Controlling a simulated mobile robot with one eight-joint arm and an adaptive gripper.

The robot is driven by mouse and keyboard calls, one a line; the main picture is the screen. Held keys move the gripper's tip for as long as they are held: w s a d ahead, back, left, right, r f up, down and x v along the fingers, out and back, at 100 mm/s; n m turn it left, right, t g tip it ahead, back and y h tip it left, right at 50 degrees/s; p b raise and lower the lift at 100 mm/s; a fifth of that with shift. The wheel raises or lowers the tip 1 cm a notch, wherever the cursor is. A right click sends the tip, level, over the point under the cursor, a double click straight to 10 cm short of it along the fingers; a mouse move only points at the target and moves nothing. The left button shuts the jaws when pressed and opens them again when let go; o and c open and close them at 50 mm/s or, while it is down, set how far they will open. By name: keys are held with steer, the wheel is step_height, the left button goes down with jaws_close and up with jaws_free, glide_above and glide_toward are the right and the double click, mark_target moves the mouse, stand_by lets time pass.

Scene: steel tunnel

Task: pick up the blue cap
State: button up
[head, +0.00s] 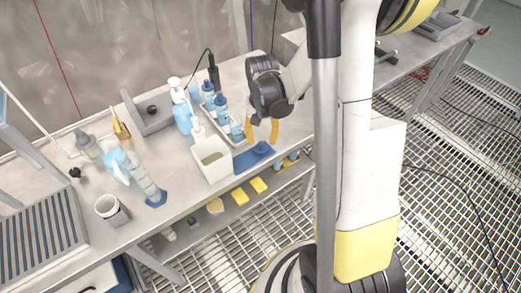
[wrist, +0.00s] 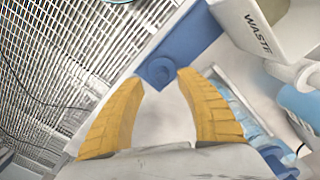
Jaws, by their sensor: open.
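The blue cap (head: 262,148) is a small round piece on a flat blue mat (head: 243,165) near the bench's front edge. In the wrist view, the cap (wrist: 158,72) shows as a round blue disc with a darker centre on the mat (wrist: 190,35). My gripper (head: 261,141) is open and points down over the cap. In the wrist view, its orange fingertips (wrist: 160,79) sit to either side of the cap's near side, with nothing held between them. The height gap to the cap is hard to judge.
A white waste bin (head: 213,163) stands just left of the mat. Behind it, a white tray (head: 227,128) holds several blue-capped bottles, close to my gripper. A pump bottle (head: 182,112) stands farther back. Yellow sponges (head: 240,197) lie on the lower shelf.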

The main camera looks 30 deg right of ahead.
mark_target(261, 143)
steer(key=f+b, duration=0.1)
steer(key=f, duration=0.3)
steer(key=shift+a+b, duration=0.2)
steer(key=shift+b, duration=0.15)
steer(key=shift+r, duration=0.1)
jaws_close()
steer(key=shift+r, duration=0.1)
steer(key=shift+r+p, duration=0.5)
steer(key=shift+r, duration=0.1)
step_height(261, 143, up, 3)
steer(key=shift+f+p, duration=0.1)
steer(key=shift+p, duration=0.7)
steer(key=s+d+r+p, duration=0.3)
steer(key=s+r, duration=0.4)
steer(key=s, duration=0.4)
steer(key=shift+d+p, duration=0.4)
steer(key=shift+p, duration=0.15)
steer(key=shift+f, duration=0.1)
